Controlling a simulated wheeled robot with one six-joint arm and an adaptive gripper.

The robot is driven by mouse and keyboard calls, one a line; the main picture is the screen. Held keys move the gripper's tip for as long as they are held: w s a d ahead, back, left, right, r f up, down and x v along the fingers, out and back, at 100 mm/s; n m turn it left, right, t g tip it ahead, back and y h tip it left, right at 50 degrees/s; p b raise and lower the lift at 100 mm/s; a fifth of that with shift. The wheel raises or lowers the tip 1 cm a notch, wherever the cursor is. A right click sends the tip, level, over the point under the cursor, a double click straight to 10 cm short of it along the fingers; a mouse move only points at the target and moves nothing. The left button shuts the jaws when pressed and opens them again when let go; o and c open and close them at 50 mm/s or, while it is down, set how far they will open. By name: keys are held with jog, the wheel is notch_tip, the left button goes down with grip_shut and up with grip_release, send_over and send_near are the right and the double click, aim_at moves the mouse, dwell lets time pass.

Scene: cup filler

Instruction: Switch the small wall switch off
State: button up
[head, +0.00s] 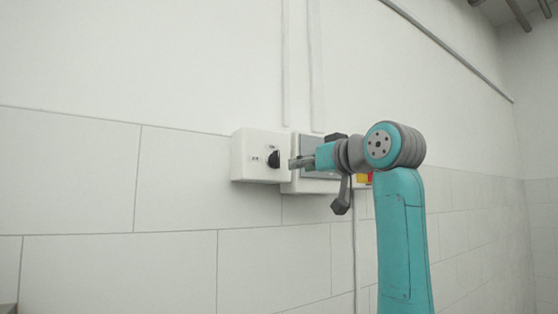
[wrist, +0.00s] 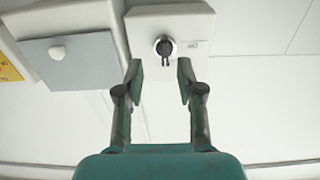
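The small wall switch is a white box (head: 252,155) on the wall with a black rotary knob (head: 273,159) on its front. In the wrist view the box (wrist: 190,24) is at the top, and its black knob (wrist: 165,48) sits on a pale round base, with small print beside it. My gripper (head: 292,164) is just right of the knob in the head view. In the wrist view my gripper (wrist: 160,70) has its two fingers spread apart, with the knob showing ahead of the gap. Nothing is held. Contact with the knob cannot be told.
A grey-fronted box (wrist: 77,68) with a pale round button stands beside the switch; it also shows behind my gripper in the head view (head: 308,144). A yellow panel (wrist: 8,69) lies beyond it. Pipes run up the wall. The wall left of the switch is clear.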

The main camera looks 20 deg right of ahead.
aim_at(279, 157)
jog(key=w+a+r, duration=0.1)
jog(key=w, duration=0.2)
jog(key=w+a+r, duration=0.1)
jog(key=w, duration=0.2)
jog(key=w+a+r, duration=0.1)
jog(key=w, duration=0.2)
jog(key=shift+a, duration=0.25)
grip_shut()
